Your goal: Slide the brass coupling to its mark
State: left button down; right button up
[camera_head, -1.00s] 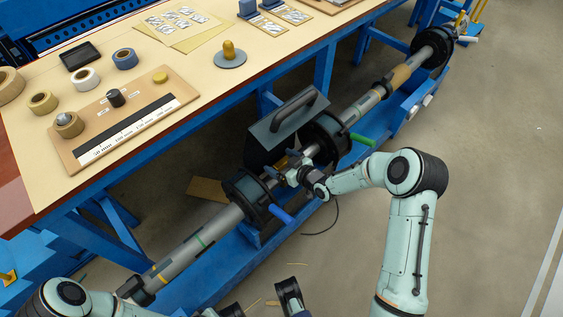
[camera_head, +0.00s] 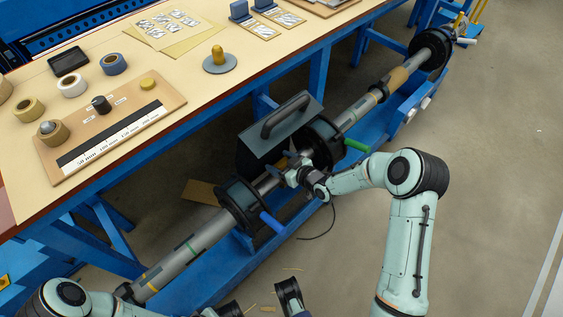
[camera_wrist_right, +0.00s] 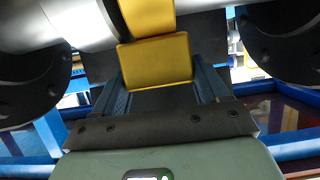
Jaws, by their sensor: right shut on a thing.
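My right gripper (camera_head: 292,168) reaches the shaft between two dark round flanges. In the right wrist view it (camera_wrist_right: 165,95) is shut on the yellow tab of the brass coupling (camera_wrist_right: 157,62). The coupling sits around the silver shaft (camera_wrist_right: 75,22); in the head view it is mostly hidden by my gripper and a dark hood. My left gripper (camera_head: 260,303) shows at the bottom edge, apart from the shaft, its fingers spread and empty. I cannot tell which marking is the coupling's mark; the shaft (camera_head: 205,235) carries green and yellow bands.
The blue-handled flange (camera_head: 242,203) and green-handled flange (camera_head: 323,143) stand either side of my right gripper. A dark hood with a handle (camera_head: 285,117) stands behind. The workbench (camera_head: 150,60) holds tape rolls and a scale board (camera_head: 172,98). Floor to the right is clear.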

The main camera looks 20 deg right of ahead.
jog(key=shift+w+d, duration=0.1)
jog(key=shift+d, duration=0.25)
jog(key=o, duration=1.4)
jog(key=shift+a, duration=0.1)
pick_arm(q)
jog(key=shift+g+h, duration=0.3)
jog(key=shift+g, duration=0.4)
jog(key=s+r+p, duration=0.1)
jog(key=s+d+r, duration=0.1)
jog(key=s+r+p, duration=0.1)
jog(key=shift+s+d+r+p, duration=0.1)
jog(key=shift+s+d+p, duration=0.2)
jog(key=shift+s+d, duration=0.1)
pick_arm(e)
jog(key=v, duration=1.3)
jog(key=shift+s+r, duration=0.15)
jog(key=shift+s, duration=0.1)
